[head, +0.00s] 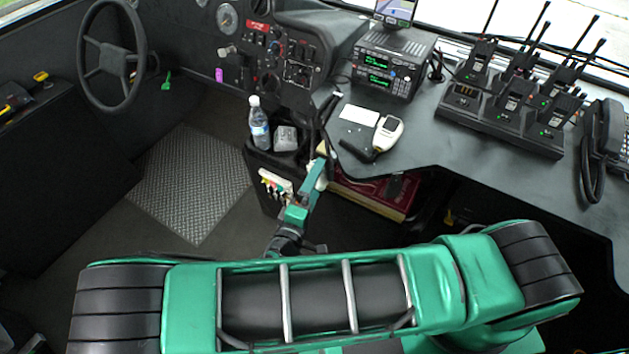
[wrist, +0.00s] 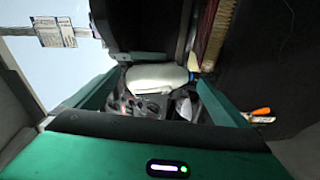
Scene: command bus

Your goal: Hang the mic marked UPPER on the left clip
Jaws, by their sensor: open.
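The two-display radio unit (head: 385,70) stands on the dash. I cannot read the label UPPER anywhere, and I cannot make out the mic or the left clip for certain. A dark shape with a cord (head: 327,108) is at the dash's left edge, too small to identify. My gripper (head: 318,172) is low in front of the dash, by the black bin. In the wrist view, my gripper (wrist: 160,88) is open, its green fingers spread, with nothing seen held between them. Beyond the fingers, the wrist view shows a pale bottle (wrist: 155,77).
A water bottle (head: 259,128) and a grey box (head: 285,138) are on the black bin (head: 262,165). A white handheld device (head: 388,133) and white card (head: 359,115) lie on the dash. A charger with several radios (head: 510,115) and a telephone handset (head: 605,140) are right.

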